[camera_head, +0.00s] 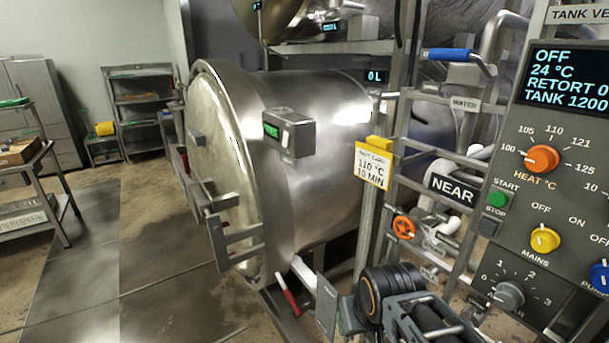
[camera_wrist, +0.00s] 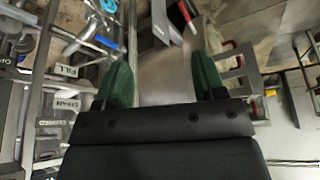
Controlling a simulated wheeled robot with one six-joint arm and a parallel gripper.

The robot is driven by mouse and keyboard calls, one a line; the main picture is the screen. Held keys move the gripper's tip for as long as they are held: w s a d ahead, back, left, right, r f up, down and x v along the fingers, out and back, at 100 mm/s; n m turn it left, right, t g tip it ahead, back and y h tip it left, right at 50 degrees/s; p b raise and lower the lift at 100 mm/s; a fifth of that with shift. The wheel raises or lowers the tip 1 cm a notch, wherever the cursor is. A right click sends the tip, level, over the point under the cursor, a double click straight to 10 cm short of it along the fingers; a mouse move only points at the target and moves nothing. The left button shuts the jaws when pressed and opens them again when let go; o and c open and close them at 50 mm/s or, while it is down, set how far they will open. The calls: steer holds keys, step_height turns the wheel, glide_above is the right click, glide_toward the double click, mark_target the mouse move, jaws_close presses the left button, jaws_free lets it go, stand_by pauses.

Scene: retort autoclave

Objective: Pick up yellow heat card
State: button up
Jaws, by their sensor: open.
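The heat card (camera_head: 372,168) hangs on an upright post right of the retort in the head view. It is a white card with a yellow top clip and reads "110 °C 10 MIN". My gripper (camera_wrist: 165,82) shows in the wrist view with two green fingers spread apart and nothing between them. In the head view my arm is at the bottom centre-right, below the card and apart from it. I cannot make out the card in the wrist view.
The large steel retort (camera_head: 330,150) with its round door fills the middle. The control panel (camera_head: 560,170) stands at the right. Pipes and a NEAR sign (camera_head: 453,190) are beside the card. A shelf cart (camera_head: 30,170) stands at the left; the floor between is clear.

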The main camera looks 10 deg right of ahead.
steer(key=w+d+r+m+y, duration=0.1)
steer(key=w+d+r+m, duration=0.1)
steer(key=w+r+m, duration=0.35)
steer(key=m+t+y, duration=0.5)
steer(key=m+t, duration=0.3)
steer(key=m, duration=1.7)
glide_toward(389, 143)
steer(key=p+x, duration=0.1)
steer(key=x, duration=0.5)
steer(key=shift+s+a+f, duration=0.1)
steer(key=shift+s+a, duration=0.05)
steer(key=shift+d+p+x, duration=0.2)
steer(key=shift+p+x, duration=0.75)
steer(key=shift+x, duration=1.8)
steer(key=shift+c, duration=0.2)
